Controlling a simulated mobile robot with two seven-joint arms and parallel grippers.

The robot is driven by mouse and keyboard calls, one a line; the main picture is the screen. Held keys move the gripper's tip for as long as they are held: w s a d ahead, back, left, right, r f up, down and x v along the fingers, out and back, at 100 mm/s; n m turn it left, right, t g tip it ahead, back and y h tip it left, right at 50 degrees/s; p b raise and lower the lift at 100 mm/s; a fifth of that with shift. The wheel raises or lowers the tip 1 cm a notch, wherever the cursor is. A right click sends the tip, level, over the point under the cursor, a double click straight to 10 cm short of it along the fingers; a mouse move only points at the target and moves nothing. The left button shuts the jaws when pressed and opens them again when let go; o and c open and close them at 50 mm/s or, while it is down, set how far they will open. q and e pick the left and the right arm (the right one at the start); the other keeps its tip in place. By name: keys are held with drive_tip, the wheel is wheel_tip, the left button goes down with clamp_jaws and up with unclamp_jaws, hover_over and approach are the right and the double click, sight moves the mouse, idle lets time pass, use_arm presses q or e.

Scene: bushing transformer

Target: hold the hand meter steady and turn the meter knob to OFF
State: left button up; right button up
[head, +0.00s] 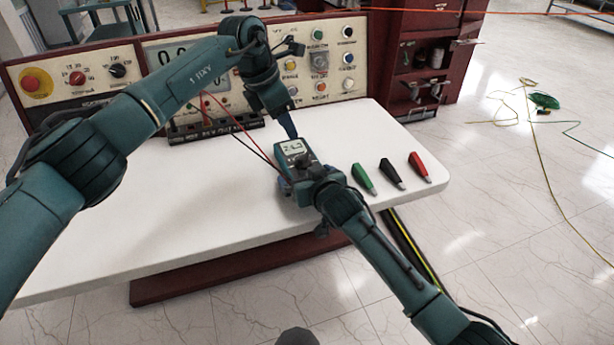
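The hand meter (292,148) lies on the white bench near its front right edge, with its small display facing up. Red and black leads run from the meter up toward the panel. My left gripper (291,131) comes down from above and its narrow tip is at the far end of the meter. Its fingers show edge-on, so the gap and any contact are unclear. My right gripper (302,186) is over the near half of the meter, with parts on both sides of it. It hides the meter knob, so the knob's setting and any grip on it cannot be seen.
Green (363,178), black (391,174) and red (419,167) clips lie right of the meter on the white bench (190,235). A control panel (330,62) with knobs and lamps stands behind. The bench's left and front are clear. A dark red cabinet (418,50) is behind right.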

sight(302, 156)
drive_tip(key=c, duration=1.2)
use_arm(q)
drive_tip(key=n, duration=0.1)
drive_tip(key=s+n, duration=0.1)
drive_tip(key=n, duration=0.1)
drive_tip(key=shift+s+d+r+n+t+y, duration=0.25)
drive_tip(key=shift+d+r+n+t+y, duration=0.05)
drive_tip(key=shift+d+r+t+y, duration=0.1)
drive_tip(key=shift+c, duration=0.3)
use_arm(e)
drive_tip(key=shift+o, duration=0.2)
use_arm(q)
drive_tip(key=f+n, duration=0.1)
drive_tip(key=f, duration=0.2)
drive_tip(key=w+d+f+n+t, duration=0.1)
drive_tip(key=f+n, duration=0.1)
drive_tip(key=f, duration=0.1)
drive_tip(key=w+d+f+n+y, duration=0.1)
drive_tip(key=f, duration=0.2)
drive_tip(key=shift+w+d+f+n, duration=0.2)
drive_tip(key=shift+f+n, duration=0.15)
drive_tip(key=shift+n, duration=0.05)
clamp_jaws()
